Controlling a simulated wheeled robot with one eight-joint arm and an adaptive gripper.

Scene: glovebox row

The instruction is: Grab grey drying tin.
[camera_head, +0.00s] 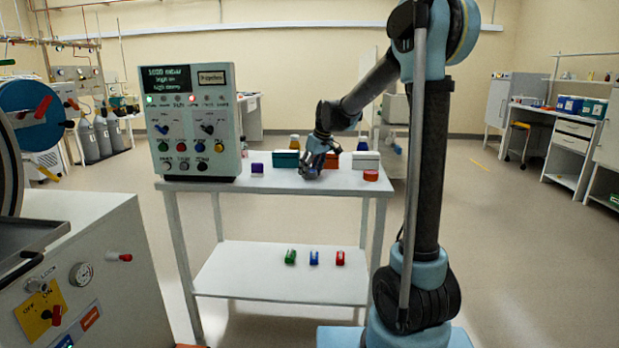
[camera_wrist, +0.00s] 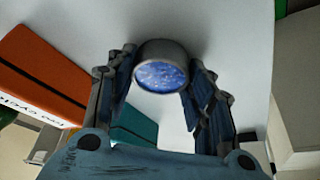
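The grey drying tin (camera_wrist: 176,48) is a small round tin with blue grains showing in its open top, in the wrist view. It stands on the white table between the two fingertips of my gripper (camera_wrist: 163,62). Both fingertips are very close to its sides; I cannot tell whether they touch and grip it. In the head view my gripper (camera_head: 316,168) is low over the middle of the table top, and the tin is hidden by it or too small to make out.
An orange box (camera_wrist: 45,75) and a teal box (camera_wrist: 133,125) are close beside my gripper. On the table (camera_head: 210,186) stand a control box (camera_head: 190,120), a purple block (camera_head: 257,168), a white box (camera_head: 366,160) and a red-orange disc (camera_head: 371,175). The lower shelf (camera_head: 250,275) holds small coloured items.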

